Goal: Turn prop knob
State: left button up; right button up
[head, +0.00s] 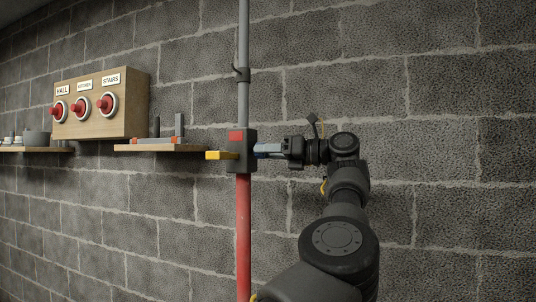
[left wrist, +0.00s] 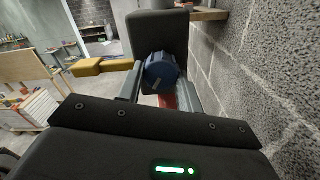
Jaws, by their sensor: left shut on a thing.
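The prop is an upright pole with a grey upper tube (head: 243,95), a dark housing (head: 238,160) with a red label, and a red lower tube (head: 243,235). A yellow lever (head: 222,155) sticks out of the housing to the left. My left gripper (head: 266,150) reaches the housing from the right. In the left wrist view, a blue faceted knob (left wrist: 160,72) on the dark housing (left wrist: 155,32) sits between the fingers, and the gripper is shut on it. The fingers hide most of the knob in the head view. My right gripper is not in view.
A small wooden shelf (head: 165,148) with items is left of the prop. The wall right of my arm is bare.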

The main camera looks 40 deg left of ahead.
pick_arm(q)
jog(key=shift+f+n, duration=0.1)
jog(key=shift+n, duration=0.6)
jog(key=o, duration=1)
jog(key=p+v, duration=0.3)
jog(key=v, duration=0.7)
jog(key=shift+w+d, duration=0.15)
jog(key=shift+d, duration=0.2)
jog(key=shift+a, duration=0.1)
